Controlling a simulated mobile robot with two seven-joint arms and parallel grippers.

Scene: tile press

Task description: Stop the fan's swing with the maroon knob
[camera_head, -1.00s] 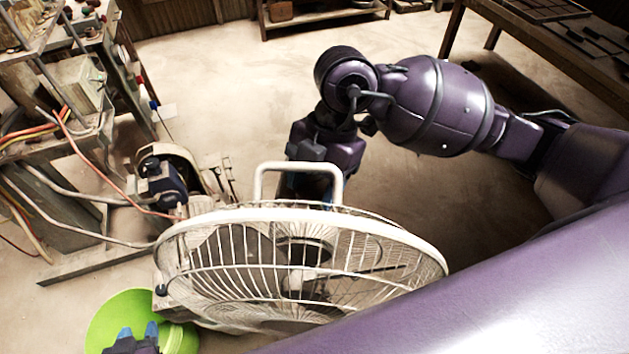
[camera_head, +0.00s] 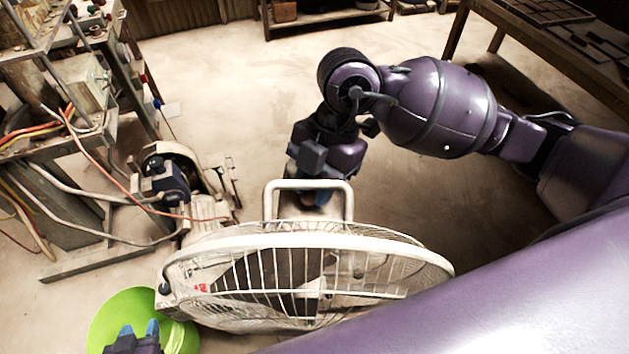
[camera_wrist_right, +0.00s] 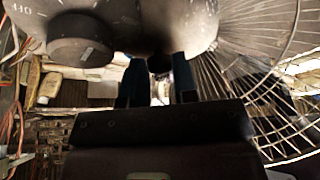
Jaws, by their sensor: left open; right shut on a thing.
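The white fan (camera_head: 262,240) stands close in front of me, its wire cage showing in the head view. In the right wrist view the fan's cage (camera_wrist_right: 280,110) fills the right side and its rounded housing (camera_wrist_right: 200,20) the top. My right gripper (camera_head: 318,197) is behind the fan's handle, its fingertips mostly hidden in the head view. In the right wrist view my right gripper (camera_wrist_right: 158,75) is shut on a small dark round knob (camera_wrist_right: 160,62) under the housing; its maroon colour is hard to tell. My left gripper (camera_head: 138,332) is open at the lower left.
A green bowl-like thing (camera_head: 110,310) lies beside my left gripper. A machine with a blue motor (camera_head: 170,180) stands left behind the fan. Cables hang from a cluttered bench (camera_head: 50,150). A table (camera_head: 500,20) is at the upper right. Floor behind the fan is open.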

